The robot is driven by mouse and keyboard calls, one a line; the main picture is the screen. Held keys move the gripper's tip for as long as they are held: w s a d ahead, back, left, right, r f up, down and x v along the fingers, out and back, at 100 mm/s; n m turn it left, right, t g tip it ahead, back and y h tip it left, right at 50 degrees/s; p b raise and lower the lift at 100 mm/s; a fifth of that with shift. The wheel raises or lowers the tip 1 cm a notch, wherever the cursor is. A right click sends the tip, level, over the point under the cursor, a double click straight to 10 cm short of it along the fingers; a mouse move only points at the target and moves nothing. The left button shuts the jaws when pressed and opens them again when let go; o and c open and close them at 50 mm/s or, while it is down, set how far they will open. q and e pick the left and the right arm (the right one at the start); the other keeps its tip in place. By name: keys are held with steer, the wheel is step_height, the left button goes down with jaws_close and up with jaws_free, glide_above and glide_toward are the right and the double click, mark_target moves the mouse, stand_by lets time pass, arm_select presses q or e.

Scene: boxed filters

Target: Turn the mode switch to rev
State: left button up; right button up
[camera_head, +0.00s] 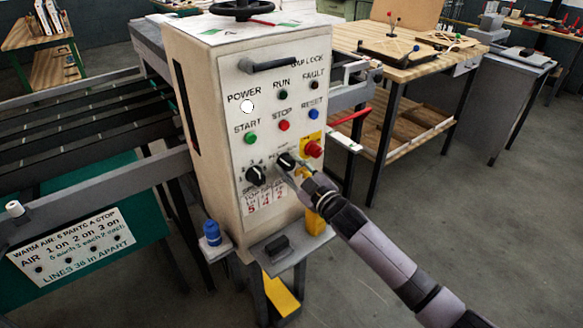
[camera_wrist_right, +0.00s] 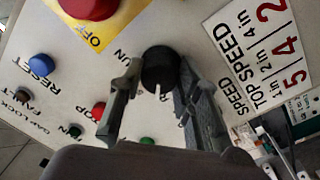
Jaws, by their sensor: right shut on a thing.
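The mode switch (camera_head: 286,160) is a black round knob on the lower front of the cream control panel (camera_head: 225,75). In the right wrist view the mode switch (camera_wrist_right: 159,66) shows a white pointer line that points down the picture. My right gripper (camera_head: 297,167) reaches the panel from the lower right. In the right wrist view its two fingers (camera_wrist_right: 158,82) stand on either side of the knob, shut on it. The switch's lettering is partly hidden by the fingers and too small to read in full. My left gripper is not in view.
A second black knob (camera_head: 256,175) sits left of the switch. A red button on a yellow plate (camera_head: 313,149) is close at its right. START (camera_head: 250,138), STOP (camera_head: 284,125) and RESET (camera_head: 314,114) buttons are above. A small shelf (camera_head: 280,250) juts out below.

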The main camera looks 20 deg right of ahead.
stand_by(0.4)
steer(key=o, duration=1.1)
steer(key=shift+o, duration=0.2)
steer(key=v, duration=1.2)
steer(key=shift+f, duration=0.2)
